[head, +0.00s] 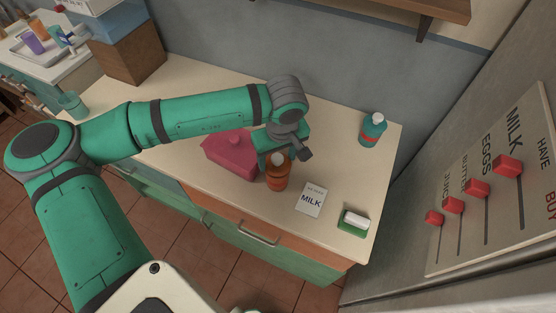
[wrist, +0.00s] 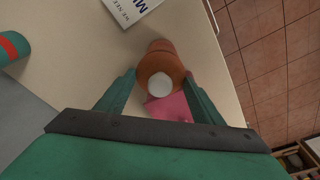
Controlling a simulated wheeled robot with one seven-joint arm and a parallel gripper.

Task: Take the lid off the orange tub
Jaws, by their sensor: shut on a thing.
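The orange tub (head: 277,179) stands upright on the counter, near its front edge. A round white top (head: 278,158) shows on it, and I take this to be the lid. In the wrist view the tub (wrist: 158,55) and the white disc (wrist: 160,85) lie between my two fingers. My gripper (wrist: 159,80) is shut on the tub, with a finger at each side of its upper part. The exact contact is hard to see. In the head view my gripper (head: 277,157) comes in from behind the tub and hides part of it.
A pink lidded box (head: 229,148) stands close left of the tub. A milk card (head: 311,200) and a green sponge-like block (head: 354,222) lie to the right. A teal bottle (head: 373,130) stands at the back right. The fridge is at far right.

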